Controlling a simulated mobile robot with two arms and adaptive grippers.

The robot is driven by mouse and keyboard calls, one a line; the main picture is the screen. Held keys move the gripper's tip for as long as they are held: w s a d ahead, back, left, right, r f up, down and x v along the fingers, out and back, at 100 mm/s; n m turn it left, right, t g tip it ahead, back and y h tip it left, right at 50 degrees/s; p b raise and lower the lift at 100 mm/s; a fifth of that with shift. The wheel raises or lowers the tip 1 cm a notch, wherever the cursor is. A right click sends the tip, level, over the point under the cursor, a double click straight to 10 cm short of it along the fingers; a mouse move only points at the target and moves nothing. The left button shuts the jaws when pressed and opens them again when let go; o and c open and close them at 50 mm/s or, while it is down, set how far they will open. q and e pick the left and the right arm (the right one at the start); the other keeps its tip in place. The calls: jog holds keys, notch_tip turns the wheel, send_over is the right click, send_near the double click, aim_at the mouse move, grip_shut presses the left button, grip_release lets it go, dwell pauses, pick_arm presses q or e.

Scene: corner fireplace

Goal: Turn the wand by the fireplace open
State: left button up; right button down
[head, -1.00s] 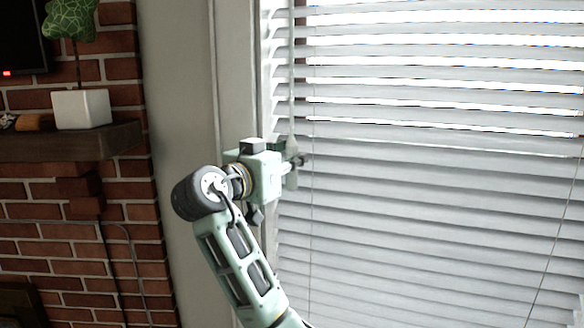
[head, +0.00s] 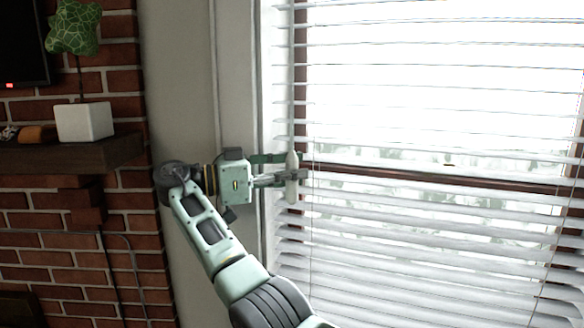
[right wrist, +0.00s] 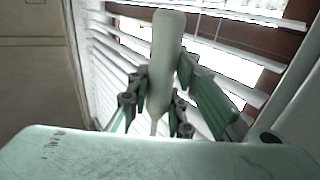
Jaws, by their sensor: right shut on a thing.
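The wand (head: 292,178) hangs at the left edge of the window blinds (head: 420,120), next to the brick fireplace wall. Its pale, rounded handle also shows upright in the right wrist view (right wrist: 165,65). My right gripper (head: 290,172) is shut on the wand's handle, with fingers on both sides of it. In the right wrist view the fingers (right wrist: 158,98) flank the handle's lower part. The slats are tilted open in the upper and middle part, with bright light and the outside showing through. The lower slats look more closed. My left gripper is not in view.
A wooden mantel (head: 70,155) juts from the brick wall (head: 70,265) at left. It carries a white pot (head: 84,122) with a green star-shaped plant (head: 73,27). Thin cords (head: 560,235) hang before the blinds. The window frame stands close beside my right gripper.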

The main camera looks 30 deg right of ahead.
jog(key=shift+g, duration=0.3)
dwell(0.4)
jog(key=c, duration=1.6)
grip_release()
jog(key=shift+o, duration=0.2)
jog(key=shift+r, duration=0.1)
notch_tip(320, 180, up, 10)
jog(key=shift+f, duration=0.15)
